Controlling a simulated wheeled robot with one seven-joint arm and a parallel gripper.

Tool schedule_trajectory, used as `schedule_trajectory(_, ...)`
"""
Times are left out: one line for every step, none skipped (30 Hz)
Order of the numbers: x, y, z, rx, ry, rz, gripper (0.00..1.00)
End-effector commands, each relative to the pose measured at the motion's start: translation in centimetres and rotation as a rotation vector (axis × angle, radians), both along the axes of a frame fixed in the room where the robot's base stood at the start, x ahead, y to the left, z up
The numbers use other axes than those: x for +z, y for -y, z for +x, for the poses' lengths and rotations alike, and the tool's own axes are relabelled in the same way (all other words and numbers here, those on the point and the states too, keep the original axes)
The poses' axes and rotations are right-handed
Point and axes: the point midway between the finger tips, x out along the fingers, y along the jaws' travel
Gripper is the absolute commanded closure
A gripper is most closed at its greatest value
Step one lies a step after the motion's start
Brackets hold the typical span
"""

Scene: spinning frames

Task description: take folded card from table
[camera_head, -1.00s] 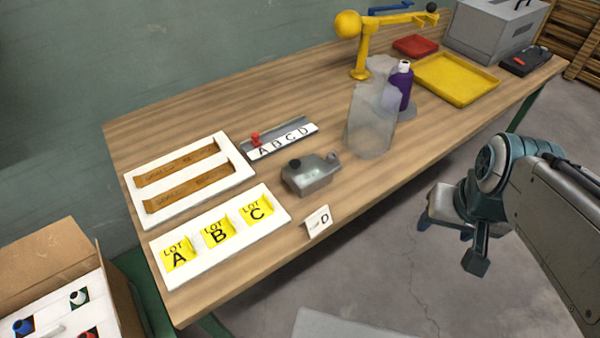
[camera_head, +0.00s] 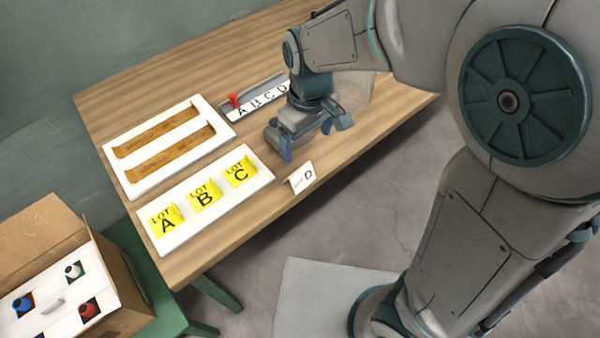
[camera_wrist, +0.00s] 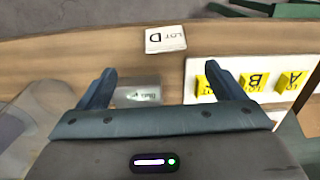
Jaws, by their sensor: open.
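The folded card (camera_head: 301,178), white and marked D, stands at the table's front edge, right of the white tray with the yellow lot cards. My gripper (camera_head: 315,140) is open and empty, above the table just behind and above the card. In the wrist view my gripper (camera_wrist: 170,82) has its two blue fingers spread, with the grey metal container (camera_wrist: 137,95) below, between them. In the head view my gripper mostly hides that container.
A white tray (camera_head: 262,182) holds yellow cards A, B and C. Another white tray (camera_head: 135,190) holds two brown strips. A grey rail (camera_head: 228,115) with letters A to D and a red piece lies behind. An open carton (camera_head: 125,325) stands at lower left.

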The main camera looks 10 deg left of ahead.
Motion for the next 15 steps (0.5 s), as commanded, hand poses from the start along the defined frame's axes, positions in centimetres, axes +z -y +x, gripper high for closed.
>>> schedule_trajectory(-0.2,-0.6,-0.1,0.019,-0.001,-0.006,0.11)
schedule_trajectory(-0.3,-0.7,-0.1,0.025,-0.001,-0.008,0.11)
schedule_trajectory(-0.5,-0.9,-0.1,0.032,-0.003,-0.012,0.11)
schedule_trajectory(-0.8,-1.0,-0.1,0.036,-0.003,-0.013,0.11)
schedule_trajectory(-1.1,-1.0,-0.1,0.038,-0.004,-0.013,0.11)
schedule_trajectory(-1.7,-1.1,-0.1,0.039,-0.003,-0.014,0.11)
schedule_trajectory(-2.3,-1.1,-0.1,0.039,-0.004,-0.015,0.11)
schedule_trajectory(-2.9,-1.0,-0.1,0.038,-0.005,-0.016,0.11)
schedule_trajectory(-3.7,-1.0,-0.2,0.037,-0.006,-0.017,0.11)
schedule_trajectory(-4.4,-1.0,-0.1,0.038,-0.005,-0.016,0.11)
schedule_trajectory(-5.0,-1.0,-0.1,0.037,-0.005,-0.016,0.11)
schedule_trajectory(-5.8,-1.0,-0.2,0.037,-0.005,-0.016,0.11)
schedule_trajectory(-6.4,-1.0,-0.2,0.037,-0.005,-0.016,0.11)
schedule_trajectory(-6.9,-1.0,-0.1,0.038,-0.004,-0.016,0.11)
schedule_trajectory(-7.5,-1.1,-0.1,0.037,-0.004,-0.015,0.11)
